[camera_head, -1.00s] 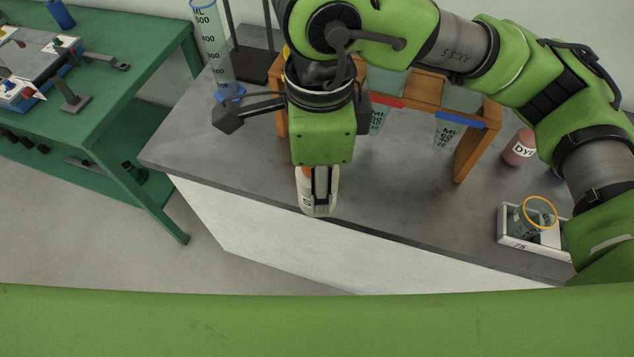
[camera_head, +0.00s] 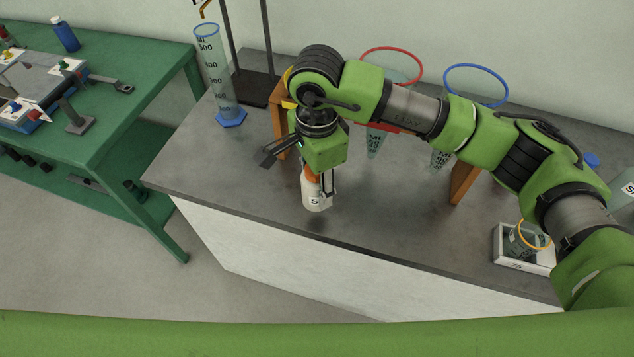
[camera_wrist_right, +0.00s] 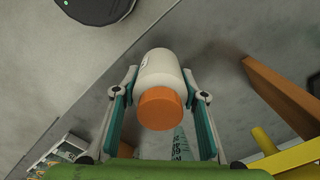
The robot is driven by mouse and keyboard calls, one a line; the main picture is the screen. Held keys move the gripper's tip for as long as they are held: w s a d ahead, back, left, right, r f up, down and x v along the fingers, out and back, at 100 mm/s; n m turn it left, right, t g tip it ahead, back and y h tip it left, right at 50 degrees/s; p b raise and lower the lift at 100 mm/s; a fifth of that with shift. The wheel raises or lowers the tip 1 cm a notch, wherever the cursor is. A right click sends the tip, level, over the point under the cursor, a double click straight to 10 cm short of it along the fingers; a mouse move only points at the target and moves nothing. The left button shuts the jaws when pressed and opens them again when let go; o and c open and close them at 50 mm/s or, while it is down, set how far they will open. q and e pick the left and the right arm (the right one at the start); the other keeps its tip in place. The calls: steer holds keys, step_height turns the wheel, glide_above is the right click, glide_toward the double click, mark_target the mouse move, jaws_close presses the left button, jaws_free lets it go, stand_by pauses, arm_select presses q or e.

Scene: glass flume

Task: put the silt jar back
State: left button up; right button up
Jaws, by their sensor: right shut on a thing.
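The silt jar (camera_head: 313,192) is a white bottle with an orange cap and a label on which an "S" shows. It is upright near the front edge of the grey bench in the head view. My right gripper (camera_head: 326,186) comes down from above and is shut on it. In the right wrist view the jar (camera_wrist_right: 158,72) sits between the two fingers of the gripper (camera_wrist_right: 163,105), cap toward the camera. I cannot tell whether the jar's base touches the bench. My left gripper is not in view.
A wooden rack (camera_head: 463,183) holding cones with red and blue rims stands behind my arm. A blue-based measuring cylinder (camera_head: 222,85) and a stand (camera_head: 252,88) are at the back left. A white tray (camera_head: 508,258) with an orange-rimmed beaker (camera_head: 524,238) is right. Bench around the jar is clear.

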steer(key=shift+w+f+p, duration=0.3)
steer(key=shift+w+f, duration=0.8)
steer(key=shift+f, duration=0.15)
step_height(320, 180, down, 3)
steer(key=shift+w+f+p, duration=0.1)
steer(key=shift+f+p, duration=0.1)
steer(key=shift+p, duration=0.2)
steer(key=shift+f, duration=0.1)
steer(key=o, duration=1.2)
